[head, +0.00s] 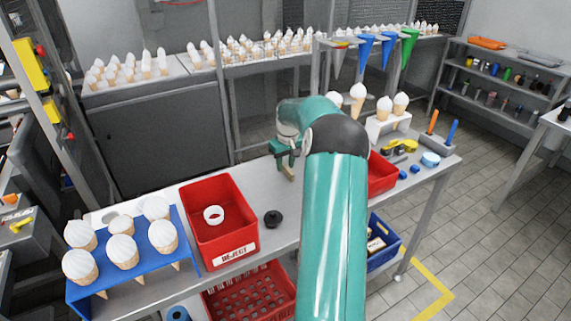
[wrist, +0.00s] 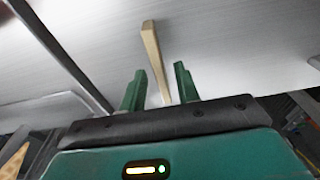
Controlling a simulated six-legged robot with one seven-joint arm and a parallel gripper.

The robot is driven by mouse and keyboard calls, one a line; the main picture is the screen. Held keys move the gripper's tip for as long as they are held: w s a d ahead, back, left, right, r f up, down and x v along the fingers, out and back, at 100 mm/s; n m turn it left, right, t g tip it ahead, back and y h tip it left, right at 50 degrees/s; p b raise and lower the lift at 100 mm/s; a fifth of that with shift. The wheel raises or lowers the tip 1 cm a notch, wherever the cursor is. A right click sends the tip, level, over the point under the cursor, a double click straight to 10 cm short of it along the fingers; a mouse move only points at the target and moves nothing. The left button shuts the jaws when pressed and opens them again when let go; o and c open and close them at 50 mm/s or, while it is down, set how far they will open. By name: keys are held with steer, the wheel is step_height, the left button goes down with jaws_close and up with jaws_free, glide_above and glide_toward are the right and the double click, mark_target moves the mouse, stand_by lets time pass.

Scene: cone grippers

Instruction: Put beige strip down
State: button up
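The beige strip (wrist: 152,45) is a thin, straight bar. In the wrist view it extends beyond my gripper (wrist: 160,72), with its lower end between the two green fingers. The fingers are apart, and gaps show on both sides of the strip. In the head view my gripper (head: 284,152) is over the far part of the grey table (head: 262,190), and a short piece of the strip (head: 288,173) shows just below it. I cannot tell whether the strip's far end touches the table. My arm hides part of the table.
A red reject bin (head: 228,250) holding a white ring stands left of my gripper, with a black knob-like part (head: 273,218) beside it. A blue rack (head: 133,278) of cones is at far left. Another red bin (head: 382,174) is right of my arm. Bare table surrounds the gripper.

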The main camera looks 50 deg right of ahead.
mark_target(288, 169)
step_height(288, 169, up, 12)
steer(key=s, duration=0.1)
steer(key=s+a+r+n, duration=0.1)
steer(key=a+r, duration=0.3)
steer(key=a, duration=0.5)
steer(key=s+a+r+t+h, duration=0.1)
steer(key=a+r, duration=0.2)
steer(key=a, duration=0.6)
steer(key=s+a+r+n, duration=0.1)
steer(key=a+r, duration=0.3)
steer(key=a, duration=0.6)
steer(key=s+a+f+t, duration=0.1)
steer(key=s+a+f, duration=0.1)
steer(key=s+a, duration=0.7)
steer(key=s+a+f+n+t+y, duration=0.1)
steer(key=s+a+f+t, duration=0.1)
steer(key=s+a, duration=0.7)
steer(key=shift+s+a+f+n, duration=0.3)
steer(key=shift+s+f, duration=0.3)
steer(key=shift+s, duration=0.25)
steer(key=shift+d, duration=0.1)
